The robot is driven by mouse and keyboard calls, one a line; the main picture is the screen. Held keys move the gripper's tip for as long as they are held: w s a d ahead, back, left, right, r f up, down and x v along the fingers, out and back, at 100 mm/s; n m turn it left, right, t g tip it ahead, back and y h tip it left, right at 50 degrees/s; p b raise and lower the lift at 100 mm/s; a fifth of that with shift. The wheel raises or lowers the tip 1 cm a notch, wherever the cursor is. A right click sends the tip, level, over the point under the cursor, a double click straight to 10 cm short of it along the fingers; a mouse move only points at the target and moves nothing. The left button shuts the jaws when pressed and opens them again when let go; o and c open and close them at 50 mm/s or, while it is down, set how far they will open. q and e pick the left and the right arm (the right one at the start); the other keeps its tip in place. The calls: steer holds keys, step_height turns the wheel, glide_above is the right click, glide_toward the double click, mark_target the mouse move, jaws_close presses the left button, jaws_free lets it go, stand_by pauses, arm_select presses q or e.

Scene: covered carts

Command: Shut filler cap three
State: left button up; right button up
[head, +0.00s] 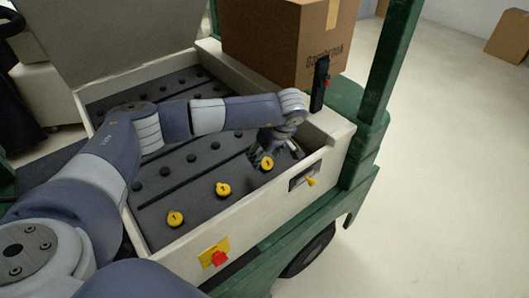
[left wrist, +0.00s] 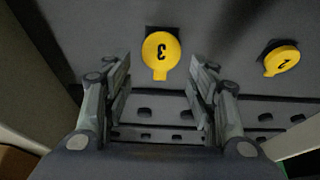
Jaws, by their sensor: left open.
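Yellow filler cap three (left wrist: 161,52) is round with a tab, its numeral upside down in the left wrist view, and a dark patch shows behind its upper edge. In the head view it is the yellow cap (head: 267,163) farthest right, close to my left gripper (head: 261,155). Whether it is fully seated I cannot tell. My left gripper (left wrist: 161,80) is open, its fingers on either side of cap three in the picture, with nothing between them; contact is not visible. Cap two (left wrist: 282,60) shows at the right of the wrist view. My right gripper is not in view.
Two more yellow caps (head: 223,189) (head: 175,219) sit along the cart's front row. The pale cart rim (head: 180,254) borders the dark deck. A black post (head: 319,85), a cardboard box (head: 285,42) and a green upright (head: 385,60) stand near my gripper. A raised cover (head: 120,35) is behind.

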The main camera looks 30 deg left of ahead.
arm_select(q)
steer(key=c, duration=1.1)
steer(key=shift+a+f, duration=0.1)
steer(key=h, duration=0.1)
steer(key=h+b, duration=0.1)
steer(key=a+g+b, duration=0.1)
steer(key=shift+w+f+h, duration=0.25)
steer(key=shift+f+h, duration=0.15)
steer(key=shift+w+a+f+g+h+b, duration=0.15)
steer(key=shift+a+f+g+h+b, duration=0.2)
steer(key=shift+h+b, duration=0.6)
steer(key=shift+w+a+f+g+h+b, duration=0.15)
steer(key=shift+f+g+h+b, duration=0.25)
steer(key=shift+h+b, duration=0.55)
steer(key=shift+r, duration=0.1)
